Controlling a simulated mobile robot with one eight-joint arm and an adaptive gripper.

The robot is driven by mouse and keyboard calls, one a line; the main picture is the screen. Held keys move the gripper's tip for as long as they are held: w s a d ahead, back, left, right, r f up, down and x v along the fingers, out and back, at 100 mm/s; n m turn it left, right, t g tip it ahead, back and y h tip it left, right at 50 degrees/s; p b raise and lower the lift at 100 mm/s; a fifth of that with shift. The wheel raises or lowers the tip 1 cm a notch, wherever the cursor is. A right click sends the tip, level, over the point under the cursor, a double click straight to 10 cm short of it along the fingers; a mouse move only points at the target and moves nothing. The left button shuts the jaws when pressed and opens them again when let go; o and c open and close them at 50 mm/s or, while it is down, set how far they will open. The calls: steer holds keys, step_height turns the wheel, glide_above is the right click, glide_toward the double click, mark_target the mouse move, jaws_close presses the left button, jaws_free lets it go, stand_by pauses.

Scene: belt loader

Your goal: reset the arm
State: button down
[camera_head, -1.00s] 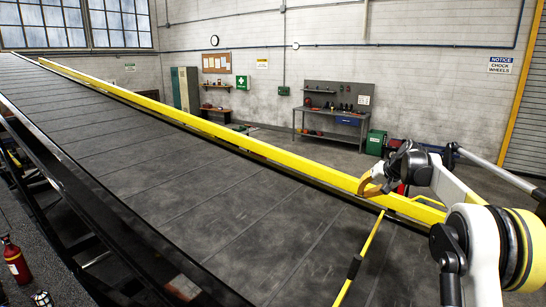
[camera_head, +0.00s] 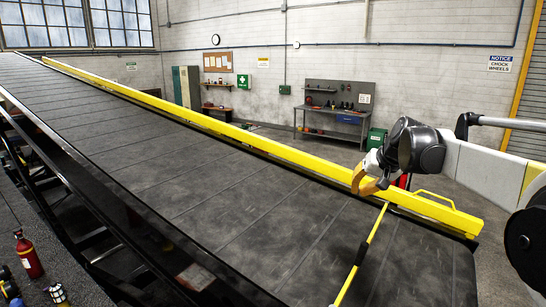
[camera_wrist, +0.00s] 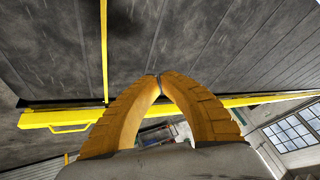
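My arm reaches in from the right edge in the head view. My gripper (camera_head: 368,183), with tan fingers and a dark wrist, is over the yellow side rail (camera_head: 290,152) near the lower end of the belt. In the wrist view its two ridged fingers (camera_wrist: 160,77) meet at the tips, with nothing seen between them. I cannot tell whether the fingers touch the rail.
The dark belt (camera_head: 200,185) slopes up to the left and is bare. A red extinguisher (camera_head: 28,256) is at lower left. A workbench (camera_head: 335,115) stands at the back wall.

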steer(key=s+a+h, duration=0.1)
steer(key=s+a, duration=0.1)
steer(key=s, duration=0.8)
steer(key=s+a, duration=0.3)
steer(key=s, duration=0.7)
steer(key=s+a+f+n+h, duration=0.1)
steer(key=s+f, duration=0.4)
steer(key=s, duration=0.4)
steer(key=s+f+n, duration=0.1)
steer(key=s+f, duration=0.4)
steer(key=s, duration=0.4)
step_height(320, 180, down, 40)
steer(key=b, duration=3.9)
